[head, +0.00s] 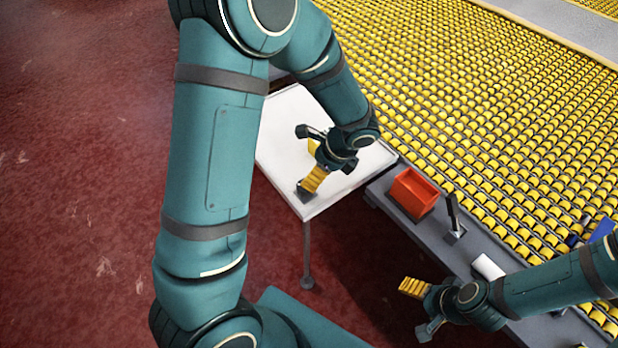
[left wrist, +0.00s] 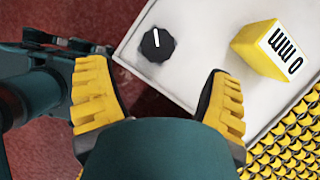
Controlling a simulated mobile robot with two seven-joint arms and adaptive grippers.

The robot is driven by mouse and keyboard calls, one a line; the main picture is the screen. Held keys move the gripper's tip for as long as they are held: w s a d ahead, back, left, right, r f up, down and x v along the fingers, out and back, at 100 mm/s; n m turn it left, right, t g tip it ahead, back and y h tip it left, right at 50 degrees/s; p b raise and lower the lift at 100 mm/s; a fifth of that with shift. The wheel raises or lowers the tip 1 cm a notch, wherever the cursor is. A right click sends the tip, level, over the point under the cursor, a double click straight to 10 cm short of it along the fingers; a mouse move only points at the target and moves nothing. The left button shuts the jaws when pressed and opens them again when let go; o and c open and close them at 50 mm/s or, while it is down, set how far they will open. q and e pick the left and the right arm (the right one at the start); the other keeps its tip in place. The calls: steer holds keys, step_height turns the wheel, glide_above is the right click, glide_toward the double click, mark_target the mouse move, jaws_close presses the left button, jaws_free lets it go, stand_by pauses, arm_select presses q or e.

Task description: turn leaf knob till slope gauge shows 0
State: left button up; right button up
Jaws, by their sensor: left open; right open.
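The leaf knob (left wrist: 157,45) is round and black, with a white pointer line aimed almost straight up in the left wrist view. It sits on the white leaf (head: 275,135) near an edge. The slope gauge (left wrist: 270,48) is a yellow block beside the knob; its white face reads "0 mm". My left gripper (head: 308,157) is over the leaf, open and empty. Its yellow-padded fingers (left wrist: 160,100) show apart in the left wrist view, with the knob ahead and clear of both. In the head view the gripper hides much of this spot. My right gripper (head: 420,308) is open and empty, low at the front.
An orange-red bin (head: 412,192) stands on the grey bench (head: 385,188) right of the leaf. Beyond it are a dark upright tool (head: 453,216) and a white roll (head: 488,267). A bed of yellow rollers (head: 480,90) fills the back right. Red floor lies left.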

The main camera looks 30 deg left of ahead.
arm_select(q)
steer(key=v, duration=0.3)
steer(key=shift+d+r, duration=0.1)
steer(key=shift+r, duration=0.25)
steer(key=s+d+f+n+t+h, duration=0.1)
steer(key=s+d+f+n+h, duration=0.3)
steer(key=f+n, duration=0.5)
steer(key=s+d+f+n+t+h, duration=0.1)
steer(key=s+d+f+n+h, duration=0.3)
steer(key=s+d+f+n, duration=0.3)
steer(key=d+f+n, duration=0.2)
steer(key=shift+n+h, duration=0.3)
steer(key=shift+h, duration=0.1)
steer(key=shift+a+r, duration=0.1)
